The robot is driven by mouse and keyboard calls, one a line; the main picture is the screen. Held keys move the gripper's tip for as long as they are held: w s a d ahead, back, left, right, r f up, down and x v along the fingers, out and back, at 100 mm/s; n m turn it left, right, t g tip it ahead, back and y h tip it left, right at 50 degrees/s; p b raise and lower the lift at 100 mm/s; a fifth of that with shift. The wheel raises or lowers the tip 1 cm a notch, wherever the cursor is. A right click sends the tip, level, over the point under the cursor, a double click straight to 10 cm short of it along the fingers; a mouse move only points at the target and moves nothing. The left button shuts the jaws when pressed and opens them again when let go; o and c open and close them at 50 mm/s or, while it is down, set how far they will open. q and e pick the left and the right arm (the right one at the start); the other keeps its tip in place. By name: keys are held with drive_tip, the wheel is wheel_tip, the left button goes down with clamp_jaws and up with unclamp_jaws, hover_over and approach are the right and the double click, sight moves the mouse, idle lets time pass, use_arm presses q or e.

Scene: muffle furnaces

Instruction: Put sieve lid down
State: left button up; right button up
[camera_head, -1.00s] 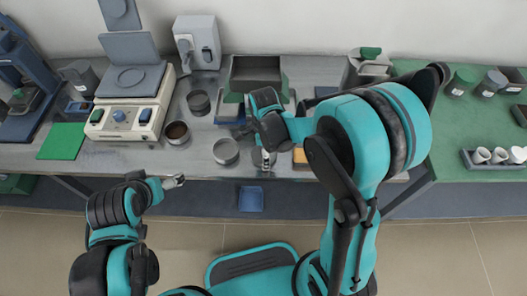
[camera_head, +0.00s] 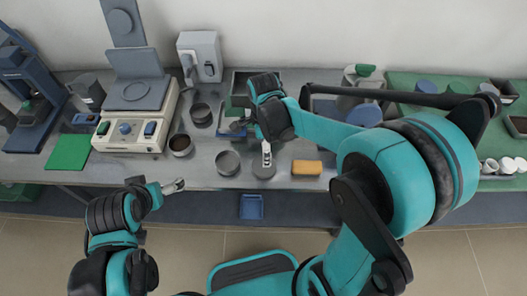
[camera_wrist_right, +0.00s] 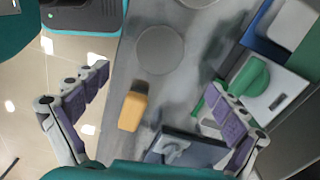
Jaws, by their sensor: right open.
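The sieve lid, a flat grey disc (camera_head: 264,171), lies on the bench near its front edge, just right of a round metal pan (camera_head: 228,162). It also shows whole in the right wrist view (camera_wrist_right: 160,49). My right gripper (camera_head: 266,156) is over the disc's far side in the head view. In the right wrist view its fingers (camera_wrist_right: 158,80) are spread wide with nothing between them, and the disc lies beyond the tips. My left gripper (camera_head: 177,186) is empty in front of the bench's front edge; its jaw gap is too small to judge.
An orange block (camera_head: 306,168) lies right of the disc. Other round pans (camera_head: 181,145) stand to the left, near a balance-like device (camera_head: 137,118). A green mat (camera_head: 69,152) is far left. A dark open bin stands behind my right gripper.

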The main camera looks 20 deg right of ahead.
use_arm(q)
drive_tip(key=shift+r, duration=0.25)
use_arm(e)
drive_tip(key=s+d+r+n+t, duration=0.4)
drive_tip(key=s+r+n+t, duration=0.3)
drive_tip(key=n, duration=1.2)
drive_tip(key=s+r, duration=0.1)
drive_tip(key=s, duration=0.2)
drive_tip(key=shift+s+d+r, duration=0.15)
drive_tip(key=shift+d+r, duration=0.25)
